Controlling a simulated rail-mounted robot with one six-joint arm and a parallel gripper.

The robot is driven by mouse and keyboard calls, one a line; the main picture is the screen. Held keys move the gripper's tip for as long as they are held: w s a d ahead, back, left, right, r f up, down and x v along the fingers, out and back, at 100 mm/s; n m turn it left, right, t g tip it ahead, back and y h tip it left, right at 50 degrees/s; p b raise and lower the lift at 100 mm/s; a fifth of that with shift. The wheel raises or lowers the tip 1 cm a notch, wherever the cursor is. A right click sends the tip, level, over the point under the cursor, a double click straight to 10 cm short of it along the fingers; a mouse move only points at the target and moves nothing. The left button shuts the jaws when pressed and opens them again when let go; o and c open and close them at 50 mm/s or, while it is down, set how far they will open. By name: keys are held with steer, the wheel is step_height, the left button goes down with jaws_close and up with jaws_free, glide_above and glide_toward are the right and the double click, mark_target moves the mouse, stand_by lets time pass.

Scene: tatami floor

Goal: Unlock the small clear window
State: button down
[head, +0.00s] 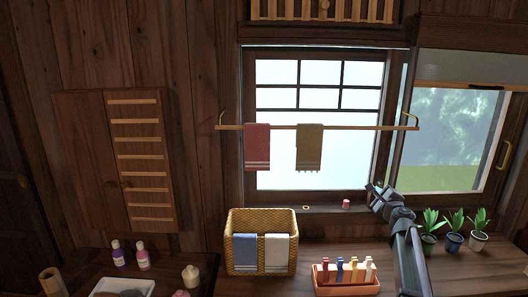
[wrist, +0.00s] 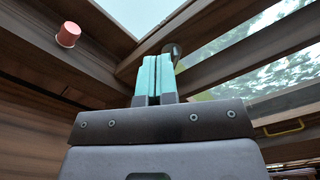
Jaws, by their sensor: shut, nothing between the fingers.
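The clear window (head: 450,140), with trees showing through it, is at the right in the head view, beside a larger frosted, barred window (head: 315,155). It also shows at the right in the wrist view (wrist: 265,50). A brass handle (head: 505,155) is on its right side. A small dark latch-like part (wrist: 174,50) shows just behind and right of my fingertips in the wrist view; I cannot tell whether they touch it. My gripper (head: 375,190) is shut and empty, low near the post between the windows. Its teal fingers (wrist: 155,75) are pressed together and point up.
A red cup-like item (head: 346,204) stands on the sill left of my gripper. A rail with towels (head: 320,127) crosses the frosted window. Potted plants (head: 454,232) stand at the right. A wicker basket (head: 235,262) and an orange tray (head: 345,290) are on the counter.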

steer(key=w, duration=0.3)
steer(key=shift+w, duration=0.25)
steer(key=shift+d, duration=0.4)
stand_by(0.4)
stand_by(0.4)
steer(key=shift+r, duration=0.15)
glide_toward(373, 182)
steer(key=shift+s+a+r, duration=0.25)
steer(key=shift+s+a, duration=0.05)
steer(key=shift+a, duration=0.05)
stand_by(0.3)
